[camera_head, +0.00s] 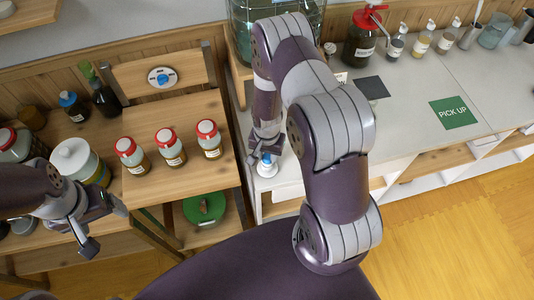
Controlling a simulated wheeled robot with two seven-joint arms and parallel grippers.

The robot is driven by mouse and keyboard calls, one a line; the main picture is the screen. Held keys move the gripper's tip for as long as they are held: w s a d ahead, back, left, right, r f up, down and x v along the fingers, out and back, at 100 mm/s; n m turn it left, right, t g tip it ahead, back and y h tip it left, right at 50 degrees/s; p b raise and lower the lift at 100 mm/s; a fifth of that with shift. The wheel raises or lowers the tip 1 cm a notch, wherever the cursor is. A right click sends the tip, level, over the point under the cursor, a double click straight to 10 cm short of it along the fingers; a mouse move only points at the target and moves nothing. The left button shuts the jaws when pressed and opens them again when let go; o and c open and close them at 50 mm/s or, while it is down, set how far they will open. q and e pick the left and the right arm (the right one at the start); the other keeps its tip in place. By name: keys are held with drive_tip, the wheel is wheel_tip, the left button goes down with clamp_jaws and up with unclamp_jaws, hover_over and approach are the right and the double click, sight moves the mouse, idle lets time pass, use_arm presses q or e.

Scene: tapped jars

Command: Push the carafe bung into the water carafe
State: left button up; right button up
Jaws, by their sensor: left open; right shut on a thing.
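My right gripper (266,148) points down at the left front edge of the pale counter and is shut on a small blue thing (266,158), which looks like the carafe bung. Right under it is a small white and clear vessel (267,170), which may be the water carafe. The gripper hides part of both, and I cannot tell how deep the bung sits. My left gripper (102,225) is open and empty at the lower left, in front of the wooden shelf.
Three red-lidded jars (169,146) stand on the wooden chair-like stand (195,108). A white-lidded jar (80,160) is near my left arm. A large glass tank (240,12) stands behind my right arm. A green "PICK UP" card (453,112) lies on clear counter.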

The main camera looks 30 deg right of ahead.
clamp_jaws()
drive_tip(key=shift+w+d+r+p, duration=0.1)
drive_tip(key=shift+r+p, duration=0.2)
drive_tip(key=shift+r, duration=0.1)
drive_tip(key=shift+r+p, duration=0.55)
drive_tip(key=shift+r, duration=0.05)
drive_tip(key=shift+r+p, duration=0.3)
drive_tip(key=shift+r, duration=0.05)
